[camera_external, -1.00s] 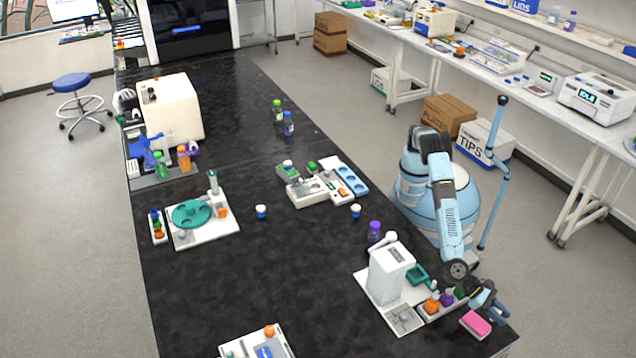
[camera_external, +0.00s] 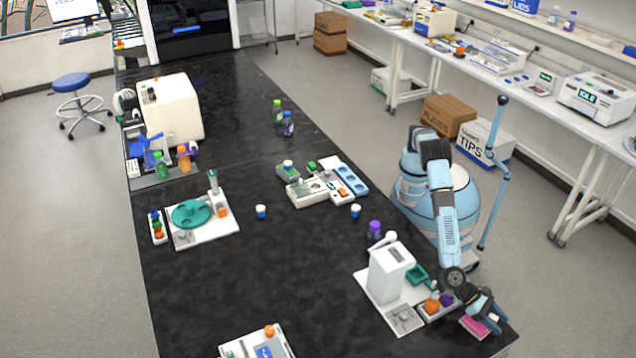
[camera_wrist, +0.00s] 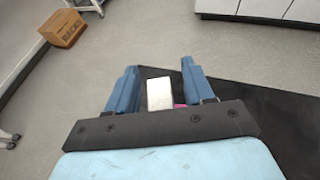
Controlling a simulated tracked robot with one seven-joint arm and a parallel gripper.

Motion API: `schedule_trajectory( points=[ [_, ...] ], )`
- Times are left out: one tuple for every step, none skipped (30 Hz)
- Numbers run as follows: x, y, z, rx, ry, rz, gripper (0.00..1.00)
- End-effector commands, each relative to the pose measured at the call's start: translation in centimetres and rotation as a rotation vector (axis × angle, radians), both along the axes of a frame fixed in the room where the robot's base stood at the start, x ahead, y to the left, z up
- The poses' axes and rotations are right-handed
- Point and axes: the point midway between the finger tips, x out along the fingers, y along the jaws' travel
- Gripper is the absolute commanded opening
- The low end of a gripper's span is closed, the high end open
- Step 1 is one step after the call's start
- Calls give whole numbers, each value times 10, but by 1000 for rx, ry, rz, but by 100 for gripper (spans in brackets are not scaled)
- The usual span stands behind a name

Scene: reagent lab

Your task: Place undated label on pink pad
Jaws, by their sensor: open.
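The pink pad (camera_external: 472,325) lies at the near right corner of the black bench, partly covered by my gripper (camera_external: 490,322). In the wrist view my gripper (camera_wrist: 160,68) is open, its two blue fingers well apart. A plain whitish rectangle, likely the label (camera_wrist: 159,94), shows between the fingers with gaps to both. A sliver of the pink pad (camera_wrist: 180,105) shows beside its lower right. I cannot tell whether the label rests on the pad or above it, and no writing on it is readable. The label is not distinguishable in the external view.
A white box-shaped device (camera_external: 388,275) stands left of my gripper. A rack of coloured caps (camera_external: 438,304) stands close beside the pad. The bench edge is close by, with open floor beyond it. The bench middle (camera_external: 290,270) is clear.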

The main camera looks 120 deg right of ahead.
Motion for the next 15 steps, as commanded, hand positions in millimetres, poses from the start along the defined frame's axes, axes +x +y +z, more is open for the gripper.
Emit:
schedule_trajectory(
  points=[
    [0, 0, 0, 0, 0, 0, 52],
    [0, 0, 0, 0, 0, 0, 52],
    [0, 0, 0, 0, 0, 0, 52],
    [0, 0, 1, 0, 0, 0, 52],
    [0, 0, 1, 0, 0, 0, 52],
    [0, 0, 3, 0, -1, 0, 52],
    [2, -2, 4, 0, 0, -1, 52],
    [3, -5, 5, 0, 0, -2, 52],
    [5, -8, 6, 0, 0, -2, 52],
    [6, -12, 8, -1, 1, -2, 52],
    [8, -16, 10, 0, 0, -2, 52],
    [11, -22, 13, 0, 1, -3, 52],
    [12, -27, 15, -1, 2, -3, 52],
    [15, -32, 17, 0, 1, -4, 52],
    [18, -39, 20, 0, 1, -4, 52]
  ],
)
